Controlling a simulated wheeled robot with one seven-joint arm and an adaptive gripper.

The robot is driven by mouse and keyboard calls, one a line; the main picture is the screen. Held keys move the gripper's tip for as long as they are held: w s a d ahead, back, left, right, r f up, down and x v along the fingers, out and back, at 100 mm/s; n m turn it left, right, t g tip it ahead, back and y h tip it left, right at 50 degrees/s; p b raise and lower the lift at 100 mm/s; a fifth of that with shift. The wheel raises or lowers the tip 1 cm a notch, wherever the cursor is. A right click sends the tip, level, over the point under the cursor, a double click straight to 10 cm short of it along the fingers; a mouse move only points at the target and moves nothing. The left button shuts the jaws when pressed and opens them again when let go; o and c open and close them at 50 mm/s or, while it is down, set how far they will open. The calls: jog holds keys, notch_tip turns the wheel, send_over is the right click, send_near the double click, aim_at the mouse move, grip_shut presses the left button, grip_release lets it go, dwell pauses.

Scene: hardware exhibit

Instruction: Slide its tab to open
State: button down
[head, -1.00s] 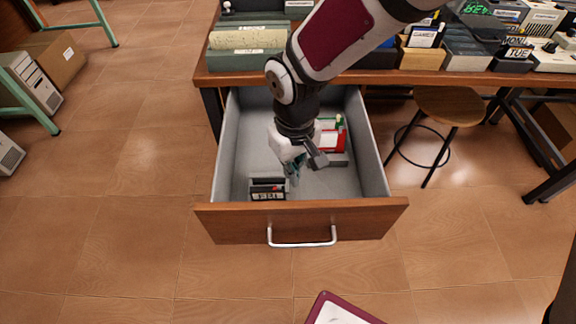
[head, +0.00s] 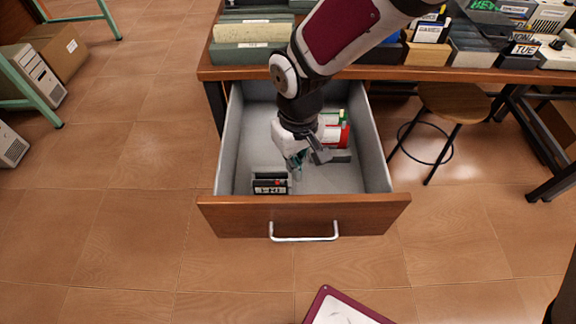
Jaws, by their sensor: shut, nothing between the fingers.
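A small dark box (head: 270,187) with a white label stands in the front left of the open drawer (head: 305,215). The label's writing is too small to read surely. A tiny red spot, perhaps its tab (head: 277,183), shows near its top edge. My gripper (head: 297,172) reaches down into the drawer, just right of and behind the box. Its fingers are shut with nothing seen between them. Whether they touch the box cannot be told.
A red and white item (head: 333,137) and a green one lie at the drawer's back right, partly behind my gripper. The drawer's middle front is bare. A desk (head: 450,72) with boxes stands above. A stool (head: 455,100) is at right.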

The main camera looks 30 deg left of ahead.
aim_at(286, 181)
jog(key=shift+f+b, duration=1.2)
jog(key=shift+f, duration=0.4)
jog(key=shift+s+a, duration=0.3)
jog(key=shift+a, duration=0.2)
jog(key=shift+s+a, duration=0.25)
jog(key=shift+a, duration=0.2)
dwell(0.5)
jog(key=shift+w+d+r, duration=0.1)
jog(key=shift+w+d, duration=0.05)
jog(key=shift+d, duration=0.1)
dwell(0.5)
notch_tip(286, 181, up, 7)
jog(key=p, duration=0.5)
dwell(0.5)
